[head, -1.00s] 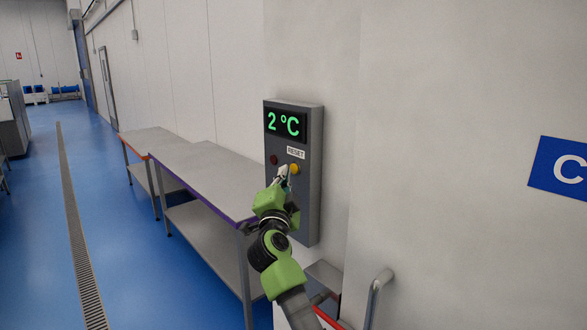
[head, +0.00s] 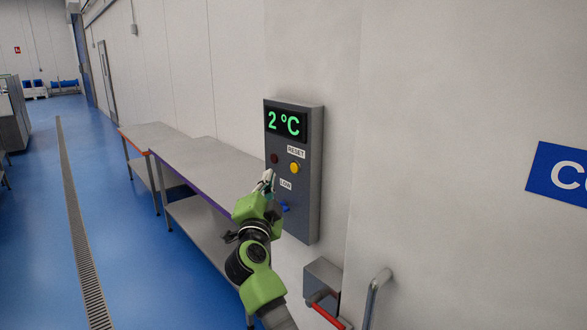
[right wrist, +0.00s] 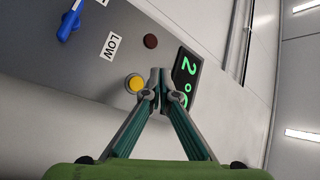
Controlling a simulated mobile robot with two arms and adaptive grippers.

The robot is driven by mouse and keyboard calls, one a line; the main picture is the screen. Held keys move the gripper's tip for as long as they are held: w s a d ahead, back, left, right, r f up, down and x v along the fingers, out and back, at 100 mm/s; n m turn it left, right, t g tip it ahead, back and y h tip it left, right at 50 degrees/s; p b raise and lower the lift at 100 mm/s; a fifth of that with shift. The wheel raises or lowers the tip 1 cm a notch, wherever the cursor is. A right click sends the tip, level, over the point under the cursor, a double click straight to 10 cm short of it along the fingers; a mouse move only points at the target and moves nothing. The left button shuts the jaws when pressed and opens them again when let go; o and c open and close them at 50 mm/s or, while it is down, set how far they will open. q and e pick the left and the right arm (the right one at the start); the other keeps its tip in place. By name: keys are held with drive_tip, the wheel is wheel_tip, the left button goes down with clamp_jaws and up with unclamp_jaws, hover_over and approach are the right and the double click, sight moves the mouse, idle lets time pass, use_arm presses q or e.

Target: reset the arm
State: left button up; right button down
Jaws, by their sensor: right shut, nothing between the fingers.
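My right arm is green and black, and its right gripper (head: 268,178) is in front of the lower left part of a grey control panel (head: 308,200) on the wall. The right gripper is shut with its fingertips together and empty, as the right wrist view (right wrist: 158,75) shows. The fingers look clear of the yellow button (head: 294,168) below the RESET label (head: 296,152). The yellow button also shows in the right wrist view (right wrist: 134,83). My left gripper is not in view.
The panel has a green 2 °C display (head: 285,123), a dark red lamp (head: 274,158), a LOW label (head: 286,184) and a blue lever (head: 285,208). Steel tables (head: 205,170) stand along the wall at left. A grey box with a red handle (head: 324,283) and a metal rail (head: 376,295) are below right.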

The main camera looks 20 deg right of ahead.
idle(0.5)
drive_tip(key=s+a+f+n+y+b, duration=0.1)
drive_tip(key=a+f+n+y+b, duration=0.2)
drive_tip(key=f, duration=1.3)
drive_tip(key=s+f+n+y+b, duration=0.15)
drive_tip(key=f+n, duration=0.45)
drive_tip(key=f, duration=1.1)
drive_tip(key=s+a+f+n+g+y+b, duration=0.15)
drive_tip(key=s+f, duration=0.25)
drive_tip(key=f, duration=0.6)
drive_tip(key=s+f+n+g+y+b, duration=0.1)
drive_tip(key=s+f+n+g+y, duration=0.1)
drive_tip(key=s+f, duration=0.5)
drive_tip(key=s+a+f+n+g+y+b, duration=0.1)
drive_tip(key=s+f+n+y, duration=0.1)
drive_tip(key=f, duration=1)
drive_tip(key=s+d+f+n+g+b, duration=0.2)
drive_tip(key=s+f+g, duration=0.5)
drive_tip(key=s+f, duration=1.5)
drive_tip(key=s+d+f+n+g+b, duration=0.1)
drive_tip(key=s+f, duration=0.3)
drive_tip(key=s, duration=0.6)
drive_tip(key=s+d+f+g, duration=0.3)
drive_tip(key=s+f, duration=0.1)
drive_tip(key=s, duration=0.6)
drive_tip(key=s+d+f+n+g+h+b, duration=0.1)
drive_tip(key=s+d+f+g, duration=0.1)
drive_tip(key=s, duration=0.9)
drive_tip(key=shift+f+n+b, duration=0.35)
drive_tip(key=shift+f, duration=0.55)
